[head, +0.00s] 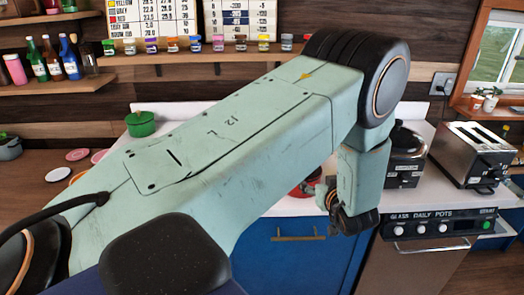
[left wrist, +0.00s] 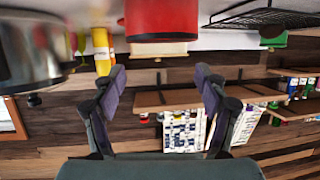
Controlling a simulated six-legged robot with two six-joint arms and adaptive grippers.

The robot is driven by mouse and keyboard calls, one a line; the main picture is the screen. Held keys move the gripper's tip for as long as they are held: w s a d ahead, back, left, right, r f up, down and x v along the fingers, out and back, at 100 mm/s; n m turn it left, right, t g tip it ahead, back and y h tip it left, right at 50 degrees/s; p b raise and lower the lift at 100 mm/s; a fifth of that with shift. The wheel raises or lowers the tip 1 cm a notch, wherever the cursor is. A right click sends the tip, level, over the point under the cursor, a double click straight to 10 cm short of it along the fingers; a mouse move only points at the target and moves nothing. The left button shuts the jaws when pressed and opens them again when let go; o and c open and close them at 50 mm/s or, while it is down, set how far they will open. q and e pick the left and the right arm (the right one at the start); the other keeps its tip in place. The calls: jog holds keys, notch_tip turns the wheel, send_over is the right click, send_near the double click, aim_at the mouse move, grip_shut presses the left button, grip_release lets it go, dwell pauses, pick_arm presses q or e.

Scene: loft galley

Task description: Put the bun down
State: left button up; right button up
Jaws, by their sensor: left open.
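I cannot make out a bun in either view. My left gripper (head: 342,212) hangs above the front edge of the white counter (head: 290,203) in the head view, partly screened by its own arm. In the left wrist view, which looks upside down, the left gripper (left wrist: 162,82) has its two fingers wide apart with nothing between them. A red object (left wrist: 163,18) stands on the counter beyond the fingertips; part of a red thing (head: 303,189) also shows beside the gripper in the head view. My right gripper is not in view.
A black cooker (head: 405,158) and a steel toaster (head: 470,155) stand at right. A green pot (head: 141,123) and plates (head: 77,155) are at left. The wrist view shows a steel pot (left wrist: 40,52), a yellow bottle (left wrist: 102,50) and a wire rack (left wrist: 255,14). My arm hides mid-counter.

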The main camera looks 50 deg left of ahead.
pick_arm(q)
jog(key=s+d+f+m+g+h, duration=0.1)
jog(key=s+d+f+m+h, duration=0.2)
jog(key=s+f, duration=0.5)
jog(key=s+d+f+m+g+h, duration=0.1)
jog(key=s+d+f+m+h, duration=0.25)
jog(key=s+f, duration=0.4)
jog(key=s+d+f+m+g+h, duration=0.1)
jog(key=s+d+m+g+h, duration=0.1)
jog(key=s, duration=0.9)
jog(key=s+d+f+m+g+h, duration=0.1)
jog(key=s+d, duration=0.4)
jog(key=s, duration=0.7)
jog(key=m+g+h, duration=0.1)
jog(key=g+h, duration=0.1)
jog(key=shift+s+d+f+g, duration=0.2)
jog(key=shift+s+d+g, duration=0.05)
jog(key=shift+d+g, duration=0.15)
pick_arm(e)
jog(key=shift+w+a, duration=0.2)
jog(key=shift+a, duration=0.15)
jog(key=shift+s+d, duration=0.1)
pick_arm(q)
jog(key=shift+s, duration=0.1)
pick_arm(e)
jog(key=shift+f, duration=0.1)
